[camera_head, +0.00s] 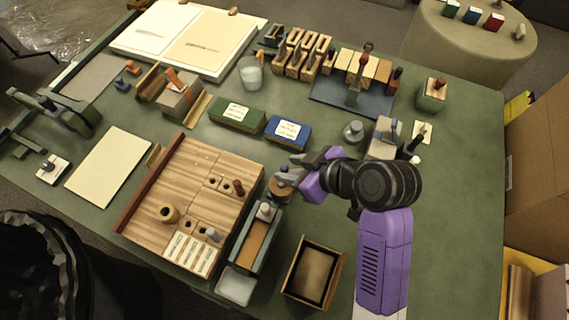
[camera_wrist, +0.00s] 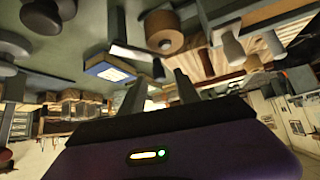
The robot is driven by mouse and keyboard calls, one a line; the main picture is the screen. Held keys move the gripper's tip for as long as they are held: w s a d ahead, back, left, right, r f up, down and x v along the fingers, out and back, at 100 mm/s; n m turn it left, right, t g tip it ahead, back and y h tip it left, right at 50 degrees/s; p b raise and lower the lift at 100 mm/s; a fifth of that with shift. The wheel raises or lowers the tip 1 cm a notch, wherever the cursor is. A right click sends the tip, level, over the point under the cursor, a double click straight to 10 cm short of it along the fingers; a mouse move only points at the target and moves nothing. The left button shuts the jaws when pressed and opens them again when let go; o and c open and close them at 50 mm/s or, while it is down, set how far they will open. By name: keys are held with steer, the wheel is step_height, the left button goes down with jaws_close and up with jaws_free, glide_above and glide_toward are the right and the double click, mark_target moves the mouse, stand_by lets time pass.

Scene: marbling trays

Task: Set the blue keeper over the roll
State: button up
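My gripper (camera_head: 297,170) is over the middle of the table. Its two fingers (camera_wrist: 158,92) stand apart with nothing visible between them. A blue labelled block (camera_head: 288,132) lies flat behind the gripper, beside a green labelled block (camera_head: 237,115); the blue block also shows in the wrist view (camera_wrist: 109,69). A smaller blue piece (camera_head: 472,16) stands between a green and a red one on the round side table. I cannot tell which blue thing is the keeper. A round brown roll-like piece (camera_head: 280,188) is close by the fingertips and shows in the wrist view (camera_wrist: 163,32). I cannot tell whether it is the roll.
A wooden board (camera_head: 205,165) with pegs and a narrow tray (camera_head: 240,262) lie left of my arm. An open wooden box (camera_head: 313,270) is near the front edge. A blue tool rack (camera_head: 345,103) stands at the back. The table's right side (camera_head: 455,190) is clear.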

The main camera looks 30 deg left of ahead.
steer(key=shift+x, duration=1.45)
steer(key=shift+c, duration=0.5)
jaws_close()
